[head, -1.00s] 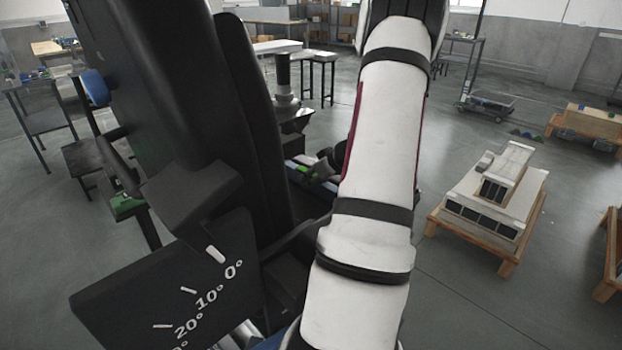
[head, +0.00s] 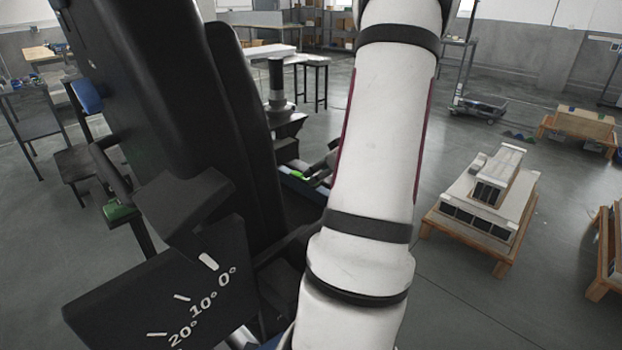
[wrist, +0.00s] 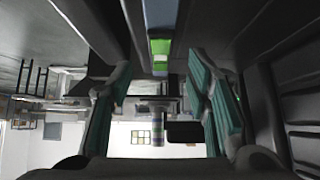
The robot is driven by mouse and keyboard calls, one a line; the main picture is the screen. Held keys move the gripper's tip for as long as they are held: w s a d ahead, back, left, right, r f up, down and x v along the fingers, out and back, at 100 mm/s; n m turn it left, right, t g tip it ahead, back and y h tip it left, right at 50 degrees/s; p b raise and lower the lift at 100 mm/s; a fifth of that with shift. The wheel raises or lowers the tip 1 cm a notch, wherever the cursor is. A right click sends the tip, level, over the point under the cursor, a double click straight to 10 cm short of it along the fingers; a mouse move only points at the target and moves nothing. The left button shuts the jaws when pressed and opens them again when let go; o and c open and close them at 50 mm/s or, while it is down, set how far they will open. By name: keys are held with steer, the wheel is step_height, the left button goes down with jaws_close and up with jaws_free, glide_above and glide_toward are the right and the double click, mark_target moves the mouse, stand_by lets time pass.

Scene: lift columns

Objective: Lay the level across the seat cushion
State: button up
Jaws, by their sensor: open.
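A narrow pale-blue strip with a bright green end, which looks like the level (wrist: 161,30), runs down from the top middle of the wrist view. Its far end is out of frame. In the head view, a pale strip with green bits (head: 299,175) shows between the black upholstery and my arm; I cannot tell if it is the same thing. My gripper (wrist: 158,85) is open, its green-padded fingers on either side of the picture with nothing gripped between them. Tall black padding (head: 250,120) stands left of my arm. The cushion's flat top is not clearly visible.
A dark plate with angle marks (head: 190,300) stands at the front left, close to my arm. A wooden pallet (head: 465,235) with grey blocks stands on the floor at right. A trolley (head: 480,108) and tables are farther back. Open floor lies between them.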

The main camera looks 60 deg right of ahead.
steer(key=shift+v, duration=1.7)
